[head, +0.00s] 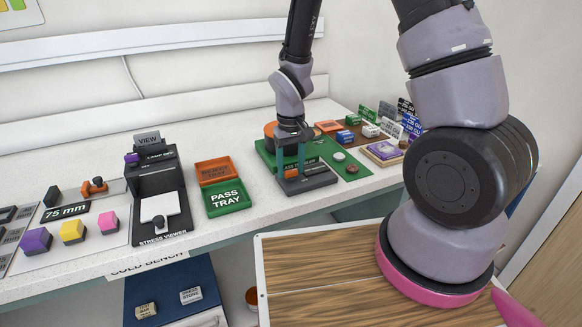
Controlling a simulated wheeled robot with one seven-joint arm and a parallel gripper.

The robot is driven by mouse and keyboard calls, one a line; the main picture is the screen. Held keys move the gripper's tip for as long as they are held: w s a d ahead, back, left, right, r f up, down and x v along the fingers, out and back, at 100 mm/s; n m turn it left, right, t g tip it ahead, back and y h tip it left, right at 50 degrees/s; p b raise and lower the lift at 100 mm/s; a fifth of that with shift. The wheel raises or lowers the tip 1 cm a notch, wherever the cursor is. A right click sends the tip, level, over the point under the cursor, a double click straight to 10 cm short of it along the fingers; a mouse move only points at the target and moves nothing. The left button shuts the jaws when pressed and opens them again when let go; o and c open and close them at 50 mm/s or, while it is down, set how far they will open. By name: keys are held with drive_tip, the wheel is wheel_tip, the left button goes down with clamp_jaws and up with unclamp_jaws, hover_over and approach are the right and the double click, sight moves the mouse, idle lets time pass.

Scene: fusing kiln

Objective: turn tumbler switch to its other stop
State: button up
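No part is clearly readable as the tumbler switch. A small dark knob (159,221) stands at the front of the black stress viewer (150,180), by its white plate, and I cannot tell whether it is the switch. My gripper (291,168) points down far to the right of it, over a dark grey block (312,181) at the front of the green mat. Its two teal fingers are apart, with a small orange piece showing low between them. I cannot tell whether they touch the block or that piece.
Left of the viewer lie purple (36,241), yellow (73,231) and pink (109,222) pieces. The orange tray (214,171) and green pass tray (228,198) stand between viewer and gripper. Boxes and cards crowd the right. A wooden top (320,285) lies in front.

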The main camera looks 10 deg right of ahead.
drive_tip(key=shift+o, duration=0.6)
wheel_tip(320, 180, up, 11)
drive_tip(key=shift+f, duration=0.1)
wheel_tip(320, 180, up, 14)
drive_tip(key=m+t+y, duration=0.1)
drive_tip(key=m+t, duration=0.2)
hover_over(292, 170)
drive_tip(key=s+d, duration=0.2)
drive_tip(key=d, duration=0.5)
drive_tip(key=s+d+r+m+t+y, duration=0.1)
drive_tip(key=s+d+r+m+t, duration=0.3)
drive_tip(key=s+r, duration=0.6)
drive_tip(key=shift+d+r, duration=0.6)
drive_tip(key=shift+d, duration=0.55)
